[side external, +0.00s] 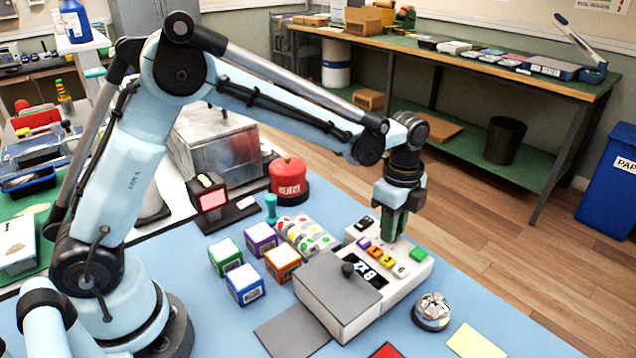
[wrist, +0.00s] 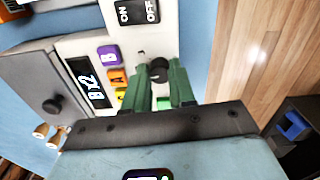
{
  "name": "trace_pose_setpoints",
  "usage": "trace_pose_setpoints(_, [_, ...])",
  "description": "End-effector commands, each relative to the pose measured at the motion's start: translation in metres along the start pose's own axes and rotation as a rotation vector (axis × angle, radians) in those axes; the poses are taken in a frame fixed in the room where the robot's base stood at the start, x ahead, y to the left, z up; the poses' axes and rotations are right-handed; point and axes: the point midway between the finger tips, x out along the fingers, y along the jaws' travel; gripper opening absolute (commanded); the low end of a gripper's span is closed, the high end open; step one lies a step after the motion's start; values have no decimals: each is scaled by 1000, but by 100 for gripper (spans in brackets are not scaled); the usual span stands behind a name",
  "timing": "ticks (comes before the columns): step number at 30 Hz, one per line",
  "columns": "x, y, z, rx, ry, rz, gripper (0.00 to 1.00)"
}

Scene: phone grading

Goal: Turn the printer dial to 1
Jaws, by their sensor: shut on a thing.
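The printer (side external: 335,290) is a white and grey box on the blue table, with a lit display (side external: 365,270) and coloured buttons. The display also shows in the wrist view (wrist: 88,83), reading something like "BY2". The dial (wrist: 158,68) is a small dark round knob on the printer's white panel, in the wrist view. My gripper (wrist: 159,80) points down at the panel, with its green fingers on either side of the dial, shut on it. In the side view my gripper (side external: 391,230) hides the dial. I cannot read the dial's setting.
An ON/OFF switch (wrist: 138,11) is beside the dial. Coloured cubes (side external: 245,285) and a red stamp-like container (side external: 289,182) stand left of the printer. A round metal object (side external: 432,311) and a yellow card (side external: 474,342) lie to the right.

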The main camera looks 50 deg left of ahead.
Motion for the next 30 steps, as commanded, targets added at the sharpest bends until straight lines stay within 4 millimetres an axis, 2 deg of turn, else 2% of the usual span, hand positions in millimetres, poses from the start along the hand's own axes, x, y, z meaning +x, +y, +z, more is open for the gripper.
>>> trace_pose_setpoints(18, [0, 0, -1, -487, 0, 1, 0])
trace_pose_setpoints(30, [0, 0, -1, -682, 1, 0, 0])
